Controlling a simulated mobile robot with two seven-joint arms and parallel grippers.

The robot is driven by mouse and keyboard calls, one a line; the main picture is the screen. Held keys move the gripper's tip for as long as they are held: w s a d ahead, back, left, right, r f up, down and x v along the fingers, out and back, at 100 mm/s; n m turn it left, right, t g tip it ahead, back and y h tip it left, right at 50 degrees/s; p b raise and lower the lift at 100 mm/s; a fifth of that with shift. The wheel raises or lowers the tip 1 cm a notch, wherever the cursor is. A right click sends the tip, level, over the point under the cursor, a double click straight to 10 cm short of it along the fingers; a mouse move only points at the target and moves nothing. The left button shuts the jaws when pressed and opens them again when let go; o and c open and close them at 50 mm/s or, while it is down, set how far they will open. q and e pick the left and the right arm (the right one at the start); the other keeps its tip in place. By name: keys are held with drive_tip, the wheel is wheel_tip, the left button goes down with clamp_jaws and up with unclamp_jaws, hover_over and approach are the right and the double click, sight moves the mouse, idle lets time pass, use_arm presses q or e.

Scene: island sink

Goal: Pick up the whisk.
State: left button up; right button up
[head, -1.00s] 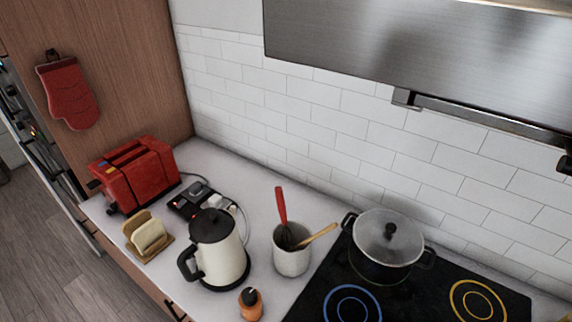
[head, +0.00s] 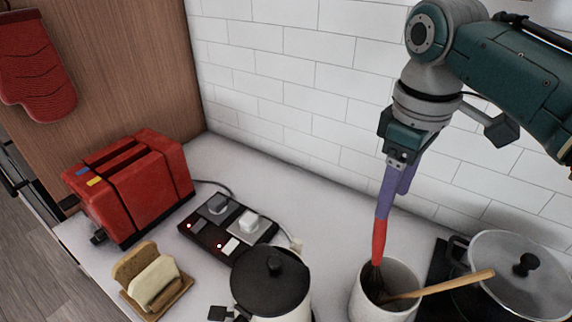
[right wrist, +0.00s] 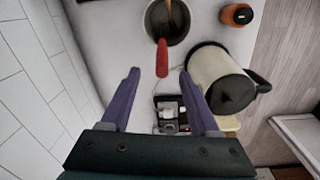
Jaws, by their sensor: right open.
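The whisk has a red handle (head: 379,241) and dark wires, and stands in a pale utensil crock (head: 357,300) beside a wooden spoon (head: 440,286). My right gripper (head: 384,212) has purple fingers and points down at the top of the handle. In the right wrist view the two fingers of the gripper (right wrist: 159,74) are apart and empty. The end of the red handle (right wrist: 162,60) shows between and just beyond the fingertips there. In the head view the fingers overlap the handle's top, so contact cannot be told. My left gripper is not in view.
A kettle (head: 270,282) stands left of the crock, also in the right wrist view (right wrist: 216,76). A lidded pot (head: 520,275) is on the hob at right. A power strip (head: 228,230), red toaster (head: 135,187) and bread rack (head: 158,283) are farther left. Tiled wall behind.

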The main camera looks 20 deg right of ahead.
sight(377, 232)
drive_tip(key=shift+w+f, duration=0.3)
drive_tip(key=shift+f, duration=0.05)
drive_tip(key=f, duration=0.4)
drive_tip(key=shift+s+d+f, duration=0.1)
drive_tip(key=shift+s+f, duration=0.1)
drive_tip(key=shift+s, duration=0.05)
drive_tip(key=f, duration=0.1)
drive_tip(key=f+b, duration=0.1)
drive_tip(key=f, duration=0.1)
drive_tip(key=f+b, duration=0.1)
drive_tip(key=f, duration=0.1)
drive_tip(key=shift+w+a, duration=0.15)
drive_tip(key=shift+a, duration=0.1)
drive_tip(key=shift+r, duration=0.1)
clamp_jaws()
